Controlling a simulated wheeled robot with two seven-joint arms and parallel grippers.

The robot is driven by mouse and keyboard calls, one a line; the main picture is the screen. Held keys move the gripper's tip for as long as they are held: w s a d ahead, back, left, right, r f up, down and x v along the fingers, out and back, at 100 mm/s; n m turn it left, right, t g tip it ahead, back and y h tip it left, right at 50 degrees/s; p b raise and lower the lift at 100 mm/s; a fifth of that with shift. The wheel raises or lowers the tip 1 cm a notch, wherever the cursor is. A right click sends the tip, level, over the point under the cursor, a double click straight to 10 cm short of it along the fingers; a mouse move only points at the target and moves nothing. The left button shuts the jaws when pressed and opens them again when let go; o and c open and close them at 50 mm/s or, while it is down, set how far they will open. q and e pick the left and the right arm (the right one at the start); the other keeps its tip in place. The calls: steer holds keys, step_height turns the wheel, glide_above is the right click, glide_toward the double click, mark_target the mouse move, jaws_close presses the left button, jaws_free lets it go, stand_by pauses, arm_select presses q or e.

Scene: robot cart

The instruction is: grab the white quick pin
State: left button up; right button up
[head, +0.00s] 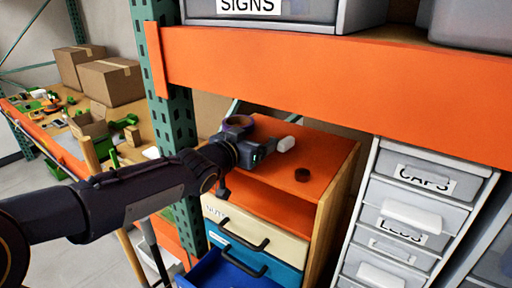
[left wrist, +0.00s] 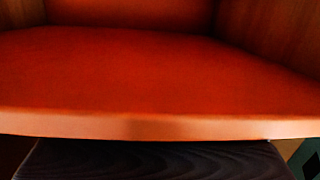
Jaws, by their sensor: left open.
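My left gripper (head: 262,150) reaches in from the left in the head view, at the top of the small orange-topped cabinet. It is open. A small white piece (head: 286,144) shows just right of its fingertips. It may be the white quick pin, but it is too small to be sure. I cannot tell whether the gripper touches it. The left wrist view shows no pin and no clear fingers, only an orange surface (left wrist: 160,75) with a lighter front edge and a dark shape below. My right gripper is not in view.
Below are a cream drawer (head: 270,238) and an open blue drawer (head: 215,272). An orange shelf beam (head: 340,80) crosses above. Grey labelled bins (head: 412,215) stand at right.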

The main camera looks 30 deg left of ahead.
arm_select(q)
steer(key=shift+s+r, duration=0.25)
steer(key=shift+s, duration=0.35)
steer(key=s, duration=0.2)
steer(key=s+p, duration=0.1)
steer(key=s, duration=0.2)
steer(key=shift+s+a+r+p, duration=0.25)
steer(key=shift+s+a+p, duration=0.1)
steer(key=shift+s, duration=0.05)
steer(key=shift+s+r, duration=0.1)
steer(key=shift+s, duration=0.1)
steer(key=r+p, duration=0.1)
steer(key=p, duration=0.3)
steer(key=shift+w+d+r+g, duration=0.1)
steer(key=shift+w+r+g, duration=0.1)
steer(key=shift+g, duration=0.1)
steer(key=shift+w+d+f+b, duration=0.1)
steer(key=shift+w+f+b, duration=0.25)
steer(key=shift+w+f, duration=0.3)
steer(key=x, duration=0.6)
steer(key=shift+w+d+r, duration=0.1)
steer(key=shift+w+r, duration=0.1)
steer(key=shift+c, duration=0.2)
